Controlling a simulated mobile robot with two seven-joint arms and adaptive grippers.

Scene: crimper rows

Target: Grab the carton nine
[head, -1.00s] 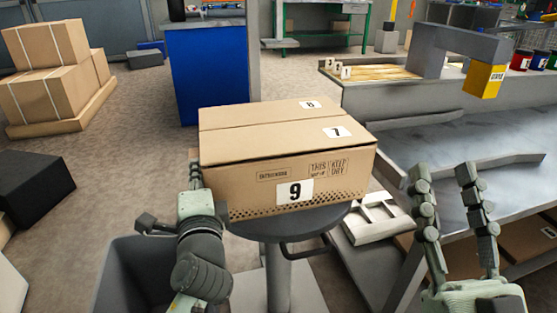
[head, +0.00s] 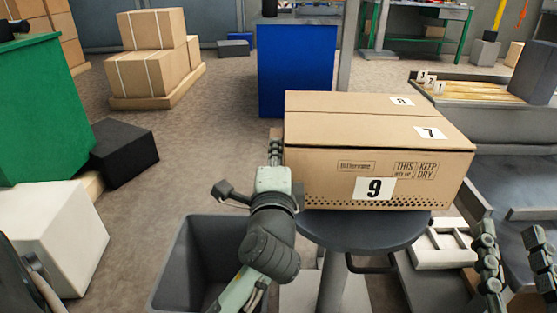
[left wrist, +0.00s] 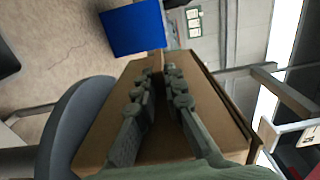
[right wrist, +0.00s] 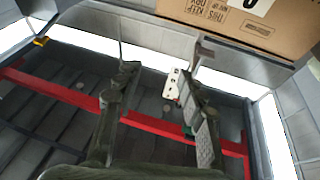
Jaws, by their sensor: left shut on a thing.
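A brown cardboard carton (head: 340,185) with a "9" label on its front and "7" and "8" labels on top sits upright on a round dark stool (head: 400,231). My left gripper (head: 276,150) is at the carton's left side and shut on it. In the left wrist view, the fingers (left wrist: 160,72) lie against the carton (left wrist: 105,112), and the exact contact is hard to see. My right gripper (head: 510,240) is open and empty, to the right of the stool. In the right wrist view, its fingers (right wrist: 158,75) are apart, with the carton (right wrist: 275,38) beyond at top right.
A grey bin (head: 180,265) stands open left of the stool. A blue cabinet (head: 296,70) and strapped boxes on a pallet (head: 150,100) are behind. A grey workbench (head: 515,175) is close on the right. Floor is free behind the bin.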

